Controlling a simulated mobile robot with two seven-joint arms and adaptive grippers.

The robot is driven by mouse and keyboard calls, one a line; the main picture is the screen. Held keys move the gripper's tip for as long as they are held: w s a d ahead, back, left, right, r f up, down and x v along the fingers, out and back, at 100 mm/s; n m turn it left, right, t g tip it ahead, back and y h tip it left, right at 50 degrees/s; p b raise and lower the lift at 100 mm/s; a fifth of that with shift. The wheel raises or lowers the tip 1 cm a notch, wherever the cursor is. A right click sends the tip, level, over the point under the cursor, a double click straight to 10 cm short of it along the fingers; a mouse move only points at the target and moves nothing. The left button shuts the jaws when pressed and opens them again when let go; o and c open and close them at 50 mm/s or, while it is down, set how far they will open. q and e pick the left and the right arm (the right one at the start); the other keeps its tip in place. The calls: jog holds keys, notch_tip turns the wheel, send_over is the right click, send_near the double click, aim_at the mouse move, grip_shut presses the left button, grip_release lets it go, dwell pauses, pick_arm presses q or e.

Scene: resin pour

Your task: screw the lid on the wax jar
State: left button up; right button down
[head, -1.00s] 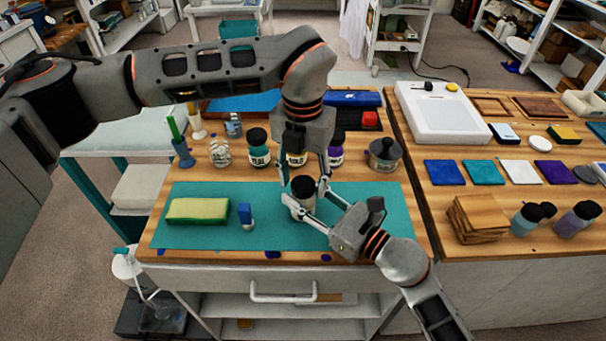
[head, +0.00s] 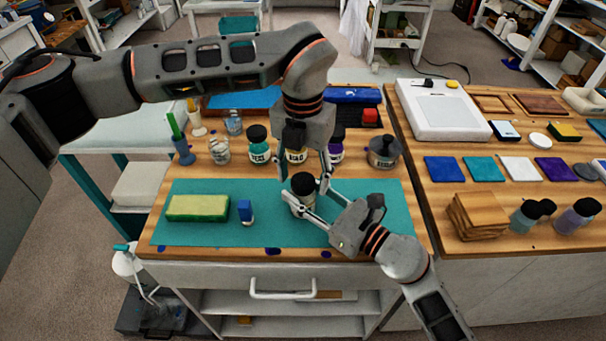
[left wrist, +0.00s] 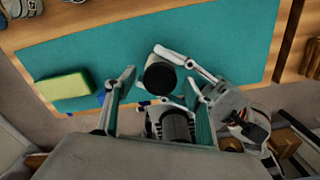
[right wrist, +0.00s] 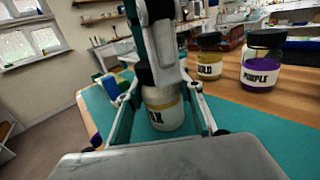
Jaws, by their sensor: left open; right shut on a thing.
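The wax jar (head: 298,203) stands upright on the teal mat, pale with a partly hidden label in the right wrist view (right wrist: 163,113). A black lid (head: 303,182) sits on its top; the left wrist view shows it from above (left wrist: 160,77). I cannot tell how tightly it is seated. My right gripper (head: 304,204) is shut around the jar body from the front right. My left gripper (head: 305,172) points down over the lid, its fingers open and apart on either side. In the right wrist view, the left gripper hides part of the lid.
A green-yellow sponge (head: 197,208) and a blue-and-white item (head: 245,211) lie on the teal mat (head: 200,236) to the left. Several paint jars, including a teal one (head: 258,146), and a lidded grey pot (head: 383,153) stand close behind. The mat's front left is clear.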

pick_arm(q)
notch_tip(320, 180, up, 12)
dwell(0.5)
pick_arm(e)
jog(key=c, duration=1.3)
grip_release()
jog(key=shift+o, duration=0.2)
jog(key=v, duration=1.2)
